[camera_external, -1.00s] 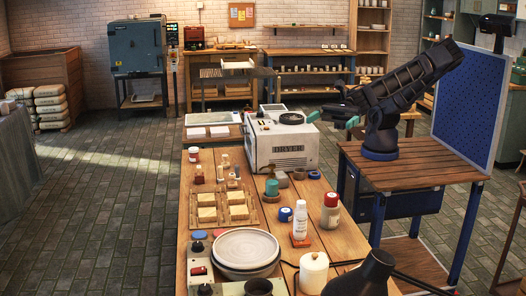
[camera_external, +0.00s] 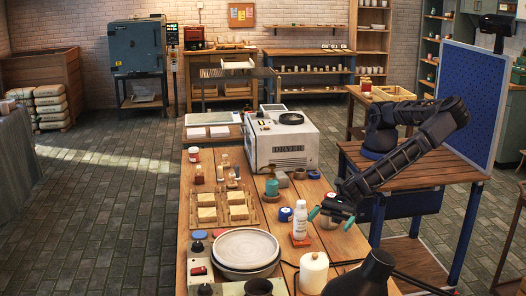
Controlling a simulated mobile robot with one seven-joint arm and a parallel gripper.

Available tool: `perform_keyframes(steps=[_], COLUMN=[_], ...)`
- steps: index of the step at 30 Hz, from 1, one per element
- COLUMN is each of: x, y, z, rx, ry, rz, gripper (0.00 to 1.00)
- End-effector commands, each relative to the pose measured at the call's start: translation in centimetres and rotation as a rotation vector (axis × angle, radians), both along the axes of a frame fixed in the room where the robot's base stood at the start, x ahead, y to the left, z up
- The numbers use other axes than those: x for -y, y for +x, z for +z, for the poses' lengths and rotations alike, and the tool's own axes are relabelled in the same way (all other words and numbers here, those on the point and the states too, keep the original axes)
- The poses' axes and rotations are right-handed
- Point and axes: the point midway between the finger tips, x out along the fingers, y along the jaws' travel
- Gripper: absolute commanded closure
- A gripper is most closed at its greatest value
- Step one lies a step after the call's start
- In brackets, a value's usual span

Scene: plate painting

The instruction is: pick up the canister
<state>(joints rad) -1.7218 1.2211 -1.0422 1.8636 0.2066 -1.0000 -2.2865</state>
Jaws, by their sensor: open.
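My gripper (camera_external: 332,218) has come down over the right edge of the long wooden workbench (camera_external: 349,243). Its two teal fingertips are spread apart. The gripper covers the place of a white, red-topped container, of which little can be made out between the fingers. I cannot tell whether the fingers touch it. A white lidded canister (camera_external: 313,274) with a small knob stands upright at the bench's front, nearer the camera and apart from the gripper. Which of the two is the task's canister is not clear.
A white bottle (camera_external: 300,221) on a red base stands just left of my gripper, with a blue roll (camera_external: 285,214) beside it. A dryer box (camera_external: 282,140) stands farther back. Stacked plates (camera_external: 246,249) and a black lamp-like shape (camera_external: 370,274) are in front.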

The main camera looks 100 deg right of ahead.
Motion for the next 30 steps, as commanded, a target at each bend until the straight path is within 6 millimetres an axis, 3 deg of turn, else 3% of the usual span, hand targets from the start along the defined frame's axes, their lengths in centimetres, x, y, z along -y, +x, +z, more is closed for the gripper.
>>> perform_keyframes(steps=[1, 3, 9, 30], x=[0.1, 0.1, -0.1, -5.3], y=[0.1, 0.1, 0.0, 4.1], z=[-2.5, -5.2, -9.3, -9.7], rx=[0.0, 0.0, 0.001, 0.0], ry=[-0.004, -0.004, -0.001, 0.002], rz=[0.0, -0.001, 0.001, 0.001], gripper=[0.0, 0.0, 0.0, 0.0])
